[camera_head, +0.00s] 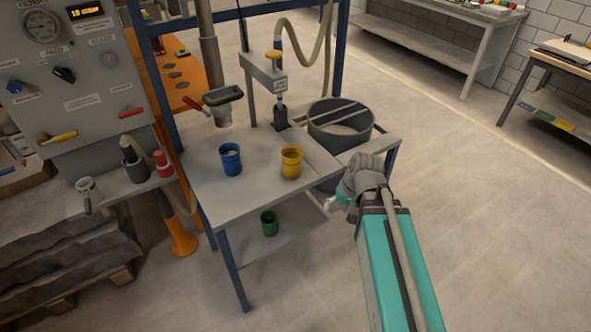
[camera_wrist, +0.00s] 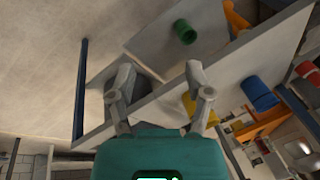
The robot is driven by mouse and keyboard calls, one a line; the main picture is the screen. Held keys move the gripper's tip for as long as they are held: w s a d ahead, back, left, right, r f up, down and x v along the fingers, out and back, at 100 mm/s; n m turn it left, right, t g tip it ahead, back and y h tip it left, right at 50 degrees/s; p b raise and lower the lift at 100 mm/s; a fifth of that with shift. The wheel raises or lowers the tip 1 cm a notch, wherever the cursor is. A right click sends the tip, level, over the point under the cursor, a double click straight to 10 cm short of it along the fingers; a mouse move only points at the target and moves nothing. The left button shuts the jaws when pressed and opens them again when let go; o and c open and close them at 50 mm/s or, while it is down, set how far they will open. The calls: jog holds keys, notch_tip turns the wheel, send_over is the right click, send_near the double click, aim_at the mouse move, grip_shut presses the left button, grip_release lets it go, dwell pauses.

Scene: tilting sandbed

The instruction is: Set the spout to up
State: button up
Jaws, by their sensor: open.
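I cannot tell for sure which part is the spout. One candidate is the dark grey outlet (camera_head: 223,95) with a red lever (camera_head: 191,108), under the vertical pipe at the table's back left. Another is the narrow nozzle (camera_head: 280,102) on the grey stand with a yellow knob (camera_head: 273,55), fed by a hose. My gripper (camera_wrist: 160,78) is open and empty in the wrist view. In the head view it is largely hidden by my wrist, low at the table's right front side, apart from both candidates.
A blue cup (camera_head: 230,158) and a yellow cup (camera_head: 291,161) stand on the grey table (camera_head: 255,192). A green cup (camera_head: 269,223) is on the shelf below. A dark round tub (camera_head: 340,124) stands at the right. A control panel (camera_head: 80,80) is left. Floor at right is clear.

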jog(key=s+d+g+h, duration=0.1)
jog(key=s+d+h, duration=0.2)
jog(key=d, duration=0.3)
jog(key=shift+s+d+f+m, duration=0.2)
jog(key=shift+d+f+m, duration=0.1)
jog(key=shift+d+f, duration=0.1)
jog(key=shift+c, duration=0.6)
